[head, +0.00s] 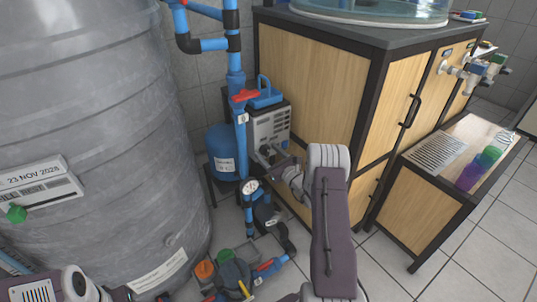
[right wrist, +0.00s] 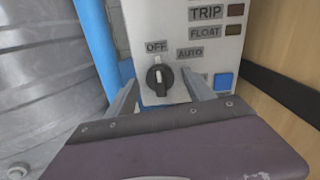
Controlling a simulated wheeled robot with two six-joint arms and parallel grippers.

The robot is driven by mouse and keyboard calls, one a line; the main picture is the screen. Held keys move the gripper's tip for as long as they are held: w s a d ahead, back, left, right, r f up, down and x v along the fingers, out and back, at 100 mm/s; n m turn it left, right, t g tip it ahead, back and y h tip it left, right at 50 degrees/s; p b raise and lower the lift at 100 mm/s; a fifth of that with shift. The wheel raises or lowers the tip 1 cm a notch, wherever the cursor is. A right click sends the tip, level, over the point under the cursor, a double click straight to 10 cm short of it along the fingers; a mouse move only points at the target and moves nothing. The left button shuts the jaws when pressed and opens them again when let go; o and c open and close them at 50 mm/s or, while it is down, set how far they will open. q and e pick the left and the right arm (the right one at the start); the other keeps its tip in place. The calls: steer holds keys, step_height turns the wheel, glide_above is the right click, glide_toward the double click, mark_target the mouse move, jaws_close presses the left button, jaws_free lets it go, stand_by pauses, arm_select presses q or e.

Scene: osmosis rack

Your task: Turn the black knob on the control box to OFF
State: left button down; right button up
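The control box (head: 268,127) is a light grey panel beside the blue pipe, at the centre of the head view. In the right wrist view its black knob (right wrist: 160,78) has a white mark that looks roughly upright. The OFF label (right wrist: 156,47) is just above the knob and the AUTO label (right wrist: 189,53) is to the upper right. My right gripper (head: 272,158) is at the lower front of the box. In the right wrist view its fingers are apart, one on each side of the knob, with visible gaps. My left gripper does not show.
A blue pipe with a red-handled valve (head: 243,96) runs along the box's left side. A large grey tank (head: 90,130) fills the left. A wooden cabinet (head: 310,90) stands behind and right. Pumps and pipes (head: 240,272) lie on the floor below.

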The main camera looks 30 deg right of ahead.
steer(key=shift+s+r, duration=0.1)
steer(key=shift+s, duration=0.25)
steer(key=s+p, duration=0.3)
steer(key=s, duration=0.5)
steer(key=shift+s+d, duration=0.2)
steer(key=shift+d, duration=0.1)
